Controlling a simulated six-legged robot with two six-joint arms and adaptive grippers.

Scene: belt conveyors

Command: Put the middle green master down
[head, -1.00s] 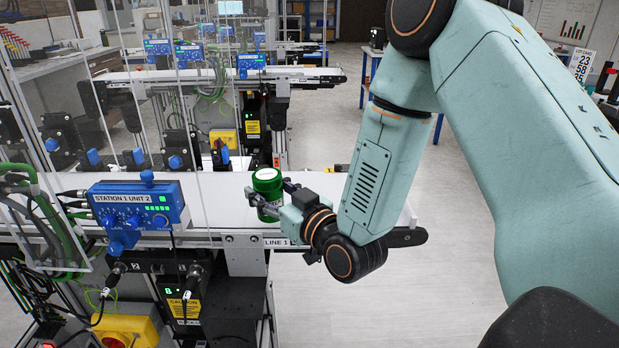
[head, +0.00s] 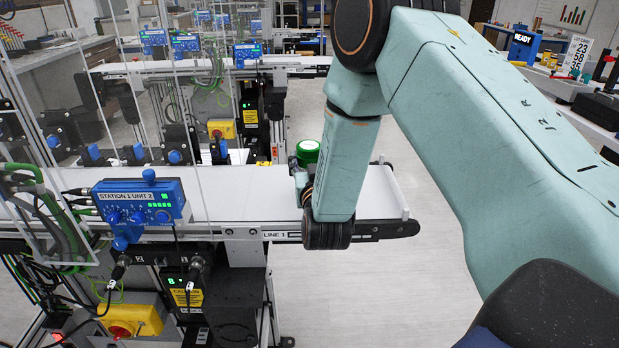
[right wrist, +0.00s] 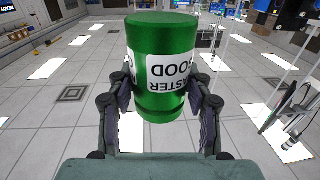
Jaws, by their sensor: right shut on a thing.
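The green master (head: 307,151) is a green can, partly hidden behind my right arm over the far side of the LINE 1 belt (head: 235,190). In the right wrist view the can (right wrist: 160,38) carries a white label with upside-down lettering, "MASTER" and "GOOD". My right gripper (right wrist: 161,88) is shut on it, one finger on each side. In the head view my right gripper (head: 300,178) is mostly covered by its own arm. I cannot tell whether the can touches the belt. My left gripper is not in view.
A blue STATION 1 UNIT 2 box (head: 140,205) stands at the belt's near edge. Clear panels rise over the belt's left part. The belt's right end (head: 380,190) is bare. A second conveyor (head: 300,62) runs behind, with open floor between.

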